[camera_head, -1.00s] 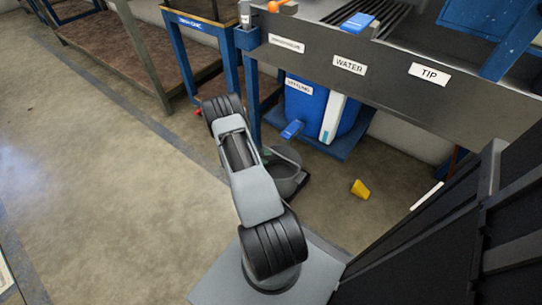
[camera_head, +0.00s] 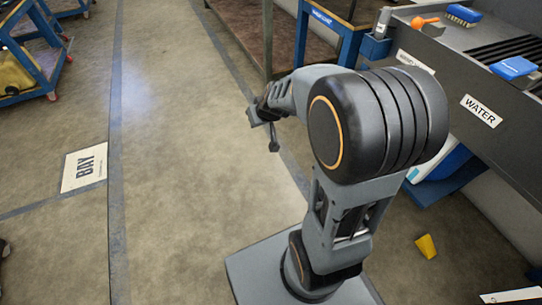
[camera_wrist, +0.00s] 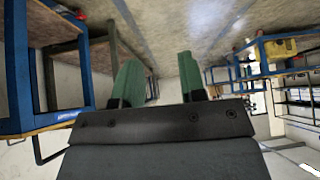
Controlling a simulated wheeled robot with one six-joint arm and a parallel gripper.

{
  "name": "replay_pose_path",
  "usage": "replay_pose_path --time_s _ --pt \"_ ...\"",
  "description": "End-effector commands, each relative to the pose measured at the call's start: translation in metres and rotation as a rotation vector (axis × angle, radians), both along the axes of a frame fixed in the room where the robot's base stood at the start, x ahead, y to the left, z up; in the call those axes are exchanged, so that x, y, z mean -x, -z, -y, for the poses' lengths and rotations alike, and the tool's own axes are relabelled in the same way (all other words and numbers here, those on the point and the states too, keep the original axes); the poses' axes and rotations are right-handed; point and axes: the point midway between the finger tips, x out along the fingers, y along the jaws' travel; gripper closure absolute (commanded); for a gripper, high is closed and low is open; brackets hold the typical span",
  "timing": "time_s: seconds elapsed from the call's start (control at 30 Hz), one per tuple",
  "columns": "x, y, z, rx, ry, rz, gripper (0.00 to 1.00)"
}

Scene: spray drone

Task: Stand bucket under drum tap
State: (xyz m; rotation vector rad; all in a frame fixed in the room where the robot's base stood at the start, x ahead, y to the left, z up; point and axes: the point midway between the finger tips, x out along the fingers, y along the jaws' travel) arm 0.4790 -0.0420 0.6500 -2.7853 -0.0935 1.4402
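My gripper (camera_head: 263,128) is held out over the open floor at the upper middle of the head view, away from the bench. In the wrist view, its two green fingers (camera_wrist: 158,88) stand apart with nothing between them, so it is open and empty. A small part of the blue drum (camera_head: 456,160) shows under the bench, right of my arm. Its tap is hidden behind my arm. No bucket is visible in either current view; the area beside the drum is covered by my arm.
The bench (camera_head: 455,75) with the WATER label stands at the right. A yellow object (camera_head: 426,246) lies on the floor near my base. A BAY sign (camera_head: 85,168) lies on the floor at left. A blue-framed rack (camera_head: 330,25) stands behind. The middle floor is clear.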

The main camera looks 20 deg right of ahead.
Motion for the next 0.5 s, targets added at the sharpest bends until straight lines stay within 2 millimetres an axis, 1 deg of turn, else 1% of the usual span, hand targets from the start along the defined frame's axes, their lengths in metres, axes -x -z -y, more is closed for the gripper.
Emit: replay_pose_path --time_s 0.03,0.07,0.1,0.2,0.3,0.33,0.4,0.5 --pt "0.025 -0.013 -0.018 -0.023 -0.033 -0.04 0.62" --pt "0.04 -0.018 -0.026 -0.034 -0.042 -0.074 0.62" --pt "0.06 -0.023 -0.035 -0.042 -0.049 -0.12 0.62" --pt "0.104 -0.03 -0.045 -0.035 -0.041 -0.223 0.62" --pt "0.137 -0.033 -0.046 -0.008 -0.013 -0.298 0.62" --pt "0.145 -0.034 -0.046 0.0 -0.003 -0.313 0.62" --pt "0.159 -0.035 -0.044 0.017 0.017 -0.345 0.62" --pt "0.17 -0.035 -0.043 0.032 0.038 -0.37 0.62"
